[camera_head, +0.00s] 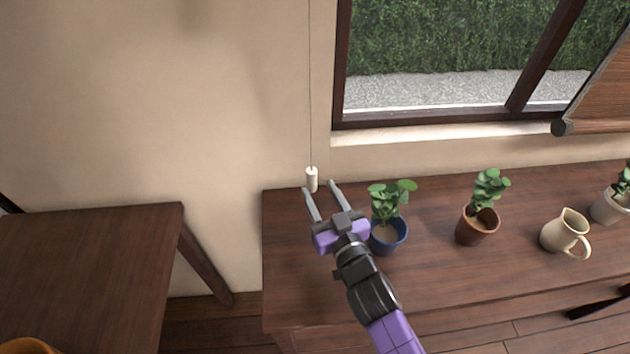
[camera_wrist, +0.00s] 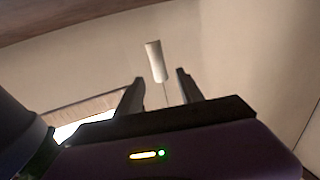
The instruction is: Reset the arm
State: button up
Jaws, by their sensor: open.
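My gripper (camera_head: 319,187) is open, its two fingers pointing toward the wall above the left end of the wooden cabinet. A white cord pull (camera_head: 312,179) hangs on a thin cord in front of the wall, at the fingertips in the head view. In the wrist view the pull (camera_wrist: 156,61) shows beyond and between the tips of my open gripper (camera_wrist: 160,80). It is not gripped. Whether a finger touches it cannot be told.
A plant in a blue pot (camera_head: 388,236) stands close to the right of my gripper. A plant in a terracotta pot (camera_head: 477,226), a cream pitcher (camera_head: 563,234) and a pale potted plant (camera_head: 609,207) stand further right. A wooden table (camera_head: 85,265) is at left. A window (camera_head: 450,60) is above.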

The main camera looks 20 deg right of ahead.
jog(key=shift+s, duration=0.9)
jog(key=s+r+g, duration=0.1)
jog(key=s+r, duration=0.1)
jog(key=s, duration=1.5)
jog(key=s+r+g+y, duration=0.1)
jog(key=s+r+g, duration=0.1)
jog(key=s, duration=1.6)
jog(key=shift+s+r+n, duration=0.2)
jog(key=shift+r+n, duration=0.1)
jog(key=shift+r, duration=0.05)
jog(key=shift+c, duration=0.4)
